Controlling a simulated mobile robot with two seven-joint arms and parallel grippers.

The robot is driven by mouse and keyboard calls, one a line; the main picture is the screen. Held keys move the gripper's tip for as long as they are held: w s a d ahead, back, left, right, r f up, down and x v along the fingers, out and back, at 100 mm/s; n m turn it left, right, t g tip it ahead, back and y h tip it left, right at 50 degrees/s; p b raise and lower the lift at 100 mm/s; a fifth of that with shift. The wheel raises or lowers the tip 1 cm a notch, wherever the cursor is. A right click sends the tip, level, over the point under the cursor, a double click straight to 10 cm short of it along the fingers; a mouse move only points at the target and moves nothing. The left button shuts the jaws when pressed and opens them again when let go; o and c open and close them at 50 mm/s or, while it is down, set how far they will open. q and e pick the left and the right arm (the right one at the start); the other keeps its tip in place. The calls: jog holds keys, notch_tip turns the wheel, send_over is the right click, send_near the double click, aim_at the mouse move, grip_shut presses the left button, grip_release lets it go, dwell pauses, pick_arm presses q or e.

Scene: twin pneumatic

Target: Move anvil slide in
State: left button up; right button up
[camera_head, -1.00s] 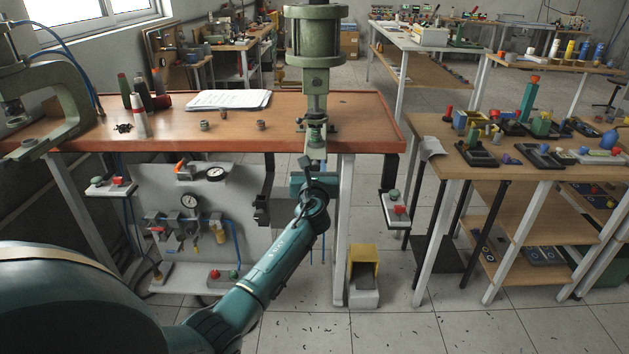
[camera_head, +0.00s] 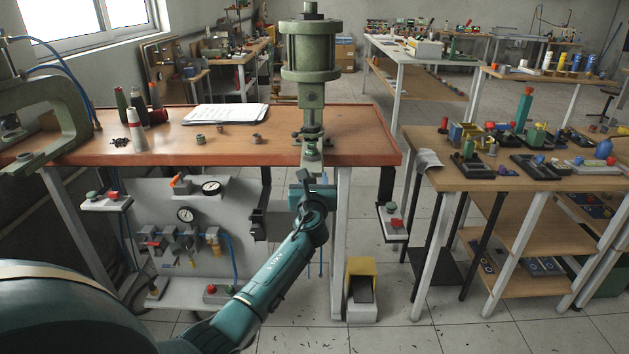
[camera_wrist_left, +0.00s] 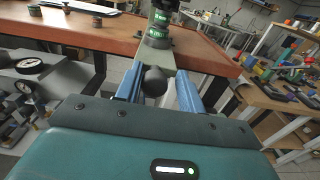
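The anvil slide (camera_head: 312,154) is a pale grey bar under the green press (camera_head: 311,62) and sticks out over the front edge of the orange bench. In the left wrist view the slide (camera_wrist_left: 157,60) runs away from me, with a dark round knob (camera_wrist_left: 154,82) at its near end. My left gripper (camera_head: 312,178) is at the slide's front end. In the wrist view its blue fingers (camera_wrist_left: 160,90) stand apart on both sides of the knob, with a gap showing on the right side. My right gripper is not in view.
A button box (camera_head: 392,222) hangs at right, above a yellow foot pedal (camera_head: 362,280). A wooden parts table stands right.

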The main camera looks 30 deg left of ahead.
pick_arm(q)
jog(key=shift+s+a+r, duration=0.1)
jog(key=shift+a+r, duration=0.1)
jog(key=shift+a, duration=0.3)
jog(key=shift+s, duration=0.2)
jog(key=d+p+v, duration=0.1)
jog(key=v, duration=1.2)
jog(key=shift+w+f, duration=0.25)
